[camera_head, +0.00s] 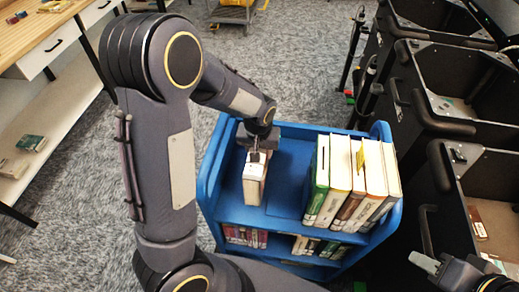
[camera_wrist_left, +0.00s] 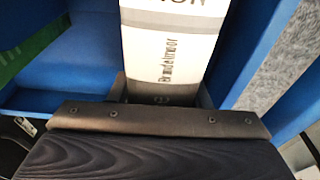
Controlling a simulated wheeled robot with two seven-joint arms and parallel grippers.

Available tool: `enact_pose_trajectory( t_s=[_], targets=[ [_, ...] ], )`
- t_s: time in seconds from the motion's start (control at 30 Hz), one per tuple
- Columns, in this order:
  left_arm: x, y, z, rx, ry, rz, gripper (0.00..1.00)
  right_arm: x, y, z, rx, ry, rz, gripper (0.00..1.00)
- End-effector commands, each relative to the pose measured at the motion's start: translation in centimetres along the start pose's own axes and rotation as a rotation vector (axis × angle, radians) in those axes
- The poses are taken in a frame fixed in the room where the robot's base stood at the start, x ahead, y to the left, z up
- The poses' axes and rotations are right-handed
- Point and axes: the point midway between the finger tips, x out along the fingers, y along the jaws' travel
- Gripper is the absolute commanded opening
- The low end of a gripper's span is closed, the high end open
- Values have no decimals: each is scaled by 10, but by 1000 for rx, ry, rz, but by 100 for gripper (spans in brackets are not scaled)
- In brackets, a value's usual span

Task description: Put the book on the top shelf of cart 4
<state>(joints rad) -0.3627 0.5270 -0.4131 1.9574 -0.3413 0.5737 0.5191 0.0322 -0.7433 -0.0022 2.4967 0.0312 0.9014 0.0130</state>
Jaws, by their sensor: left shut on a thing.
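The book (camera_head: 253,187) is white and stands upright on or just above the top shelf of a blue cart (camera_head: 283,212), at its left part. My left gripper (camera_head: 258,155) comes down from above and is shut on the book's top. In the left wrist view, the book (camera_wrist_left: 170,60) shows its pale spine with dark lettering, and blue cart surfaces lie around it. I cannot tell if its base touches the shelf. No cart number is readable. My right gripper (camera_head: 420,234) is at the lower right, its two fingers apart and empty.
Several books (camera_head: 341,190) stand in a row on the right of the top shelf, with a bare gap between them and the held book. Black bins (camera_head: 468,85) stand at the right, a wooden-topped desk (camera_head: 32,35) at upper left.

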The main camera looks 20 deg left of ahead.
Motion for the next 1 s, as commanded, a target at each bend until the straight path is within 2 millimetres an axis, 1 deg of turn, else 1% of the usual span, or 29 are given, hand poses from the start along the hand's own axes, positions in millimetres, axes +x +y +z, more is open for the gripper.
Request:
enact_pose_trajectory(
  t_s=[0.37,1.0],
  targets=[
    [-1,0,-1,0,3,2,0,0,0,0,0,0,0,36],
    [10,0,1,0,3,2,0,8,4,4,0,0,0,36]
  ],
)
